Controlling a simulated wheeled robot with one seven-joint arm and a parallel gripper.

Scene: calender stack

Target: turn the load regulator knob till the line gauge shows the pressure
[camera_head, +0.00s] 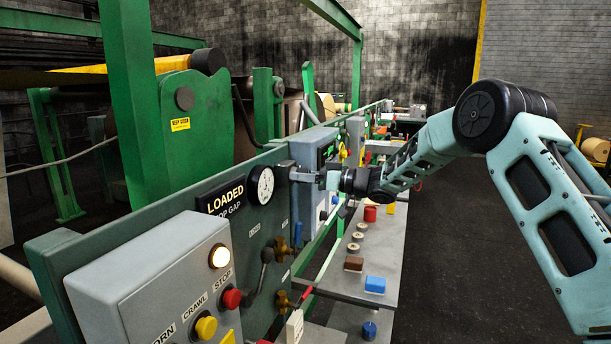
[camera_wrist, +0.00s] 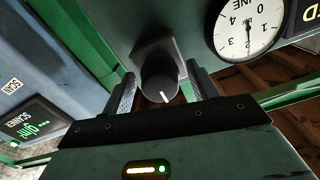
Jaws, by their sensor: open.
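The load regulator knob (camera_wrist: 158,80) is black and round with a white pointer mark, on a grey square mount in the wrist view. The fingers of my gripper (camera_wrist: 163,88) stand open on either side of it, with the knob between them. In the head view my gripper (camera_head: 308,175) reaches the green panel, and the knob is hidden there. The line gauge (camera_wrist: 246,25) is a white dial beside the knob, seen upside down in the wrist view, its needle near the 2. It also shows in the head view (camera_head: 262,186), too small to read.
A grey control box (camera_head: 160,290) with a lit lamp and red and yellow buttons is in front. A grey bench (camera_head: 375,255) with small blocks runs below the panel. The floor at right is clear.

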